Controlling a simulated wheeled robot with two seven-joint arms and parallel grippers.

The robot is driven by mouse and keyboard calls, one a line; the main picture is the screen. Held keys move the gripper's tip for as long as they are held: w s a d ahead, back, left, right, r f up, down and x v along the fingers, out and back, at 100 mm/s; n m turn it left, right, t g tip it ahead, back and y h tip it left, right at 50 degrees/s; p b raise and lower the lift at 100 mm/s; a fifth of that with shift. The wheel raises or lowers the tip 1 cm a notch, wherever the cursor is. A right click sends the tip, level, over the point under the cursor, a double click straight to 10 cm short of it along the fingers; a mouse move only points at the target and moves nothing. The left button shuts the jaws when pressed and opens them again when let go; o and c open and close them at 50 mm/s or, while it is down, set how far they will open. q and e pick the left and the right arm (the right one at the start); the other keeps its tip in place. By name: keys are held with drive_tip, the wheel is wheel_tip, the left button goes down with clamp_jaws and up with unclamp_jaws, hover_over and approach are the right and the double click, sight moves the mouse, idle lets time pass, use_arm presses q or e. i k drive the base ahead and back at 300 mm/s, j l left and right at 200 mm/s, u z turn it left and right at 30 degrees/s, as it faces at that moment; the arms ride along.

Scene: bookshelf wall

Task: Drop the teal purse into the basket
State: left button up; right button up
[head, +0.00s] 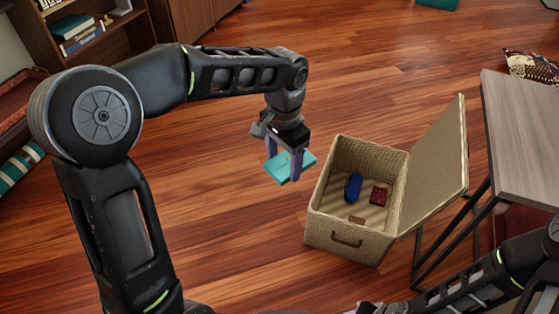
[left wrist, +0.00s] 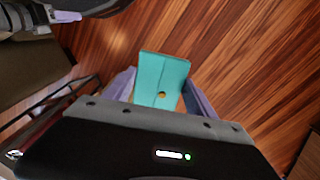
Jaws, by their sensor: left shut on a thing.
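The teal purse (head: 280,170) is a flat flap-type purse with a small gold clasp, and it shows upright in the left wrist view (left wrist: 163,72). My left gripper (head: 284,158) is shut on it, a finger on each side, holding it above the floor just left of the basket. The wicker basket (head: 335,232) stands on the floor with its lid open, tilted to the right. Inside lie a blue item (head: 353,186) and a dark red patterned item (head: 379,195). My right arm comes in at the lower right of the head view; its gripper's jaws are not clear.
A grey-topped table (head: 520,135) with a dark metal frame stands right of the basket, close to the lid. A bookshelf (head: 95,45) is at the back left. A patterned cushion (head: 530,66) lies at the far right. Wooden floor behind the basket is clear.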

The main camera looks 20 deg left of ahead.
sight(348, 210)
drive_tip(key=i+j, duration=0.95)
drive_tip(key=j+z, duration=0.2)
drive_tip(key=z, duration=1.85)
